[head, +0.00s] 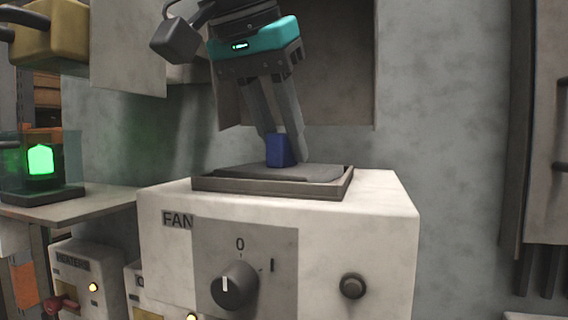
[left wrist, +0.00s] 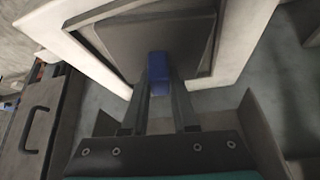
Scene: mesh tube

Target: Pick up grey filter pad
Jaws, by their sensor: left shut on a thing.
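The grey filter pad (head: 310,173) is a flat dark square with a blue grip block (head: 281,152) standing on it. It sits at the shallow dark frame (head: 270,188) on top of the white fan box; it looks slightly askew to the frame. I cannot tell whether it is lifted clear. My left gripper (head: 281,145) points down and is shut on the blue block. In the left wrist view the pad (left wrist: 130,42) lies beyond the fingers, with the blue block (left wrist: 160,76) between the fingertips (left wrist: 160,82). My right gripper is not in view.
The fan box (head: 395,215) carries a dark knob (head: 234,286) and a round button (head: 352,286) on its front. A glowing green lamp (head: 40,160) stands on a shelf at left. A grey wall (head: 450,130) rises close behind.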

